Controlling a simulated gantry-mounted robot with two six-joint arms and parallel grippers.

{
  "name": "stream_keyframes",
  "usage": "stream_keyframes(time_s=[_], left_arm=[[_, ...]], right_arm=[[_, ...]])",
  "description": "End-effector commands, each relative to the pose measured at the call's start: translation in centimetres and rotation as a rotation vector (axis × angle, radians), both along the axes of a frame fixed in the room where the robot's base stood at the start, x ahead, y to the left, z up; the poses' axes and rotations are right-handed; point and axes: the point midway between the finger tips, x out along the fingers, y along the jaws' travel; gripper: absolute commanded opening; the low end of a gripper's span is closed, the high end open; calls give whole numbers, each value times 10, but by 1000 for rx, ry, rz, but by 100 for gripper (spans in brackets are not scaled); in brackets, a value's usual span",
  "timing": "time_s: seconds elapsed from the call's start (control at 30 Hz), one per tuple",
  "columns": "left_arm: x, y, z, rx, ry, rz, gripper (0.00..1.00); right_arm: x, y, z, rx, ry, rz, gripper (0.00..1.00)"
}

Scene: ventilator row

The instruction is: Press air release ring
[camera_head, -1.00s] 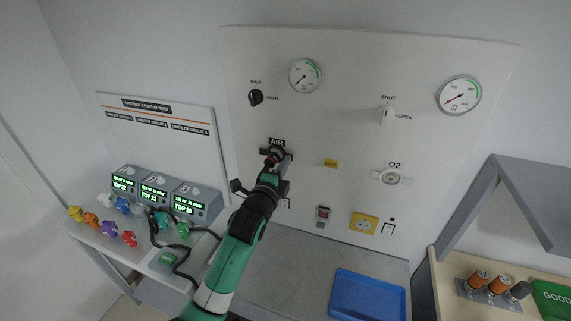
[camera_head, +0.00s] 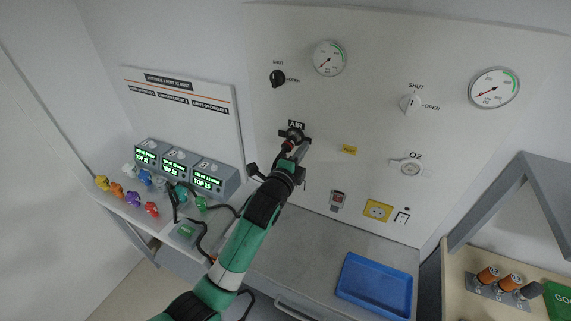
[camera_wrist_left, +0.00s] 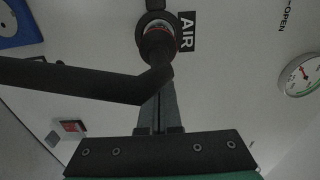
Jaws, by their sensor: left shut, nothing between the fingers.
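The AIR outlet (camera_head: 292,132) is a dark round fitting with a reddish ring on the white wall panel, under the AIR label. In the left wrist view the ring (camera_wrist_left: 159,29) is at top centre, around a dark fitting. A dark bent hose-like part runs from the left edge to that fitting. My left gripper (camera_head: 290,148), on the green arm, is shut with nothing between its fingers, its tips at or just below the outlet. Its fingers show in the left wrist view (camera_wrist_left: 158,100); the bent part partly covers them, and contact with the ring cannot be told. My right gripper is not in view.
The O2 outlet (camera_head: 411,168), two gauges and two shut/open knobs are on the panel. A blue tray (camera_head: 374,286) lies on the grey counter below. Display boxes (camera_head: 187,165), coloured knobs and black cables are at left. A shelf unit stands at right.

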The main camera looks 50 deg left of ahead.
Motion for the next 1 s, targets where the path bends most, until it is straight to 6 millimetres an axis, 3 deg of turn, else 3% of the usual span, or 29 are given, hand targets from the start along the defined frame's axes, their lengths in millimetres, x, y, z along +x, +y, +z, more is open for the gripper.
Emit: stream_keyframes(time_s=[0.07,0.3,0.5,0.67,1.0], left_arm=[[-10,-12,6,1,3,-11,0],[-61,-30,0,3,-5,-11,0],[-93,-42,1,4,-6,-11,0],[-102,-46,2,4,-6,-11,0],[-103,-45,2,4,-6,-10,0]], right_arm=[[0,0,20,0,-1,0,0],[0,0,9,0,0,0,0],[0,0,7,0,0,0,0],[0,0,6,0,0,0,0],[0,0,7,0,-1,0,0]])
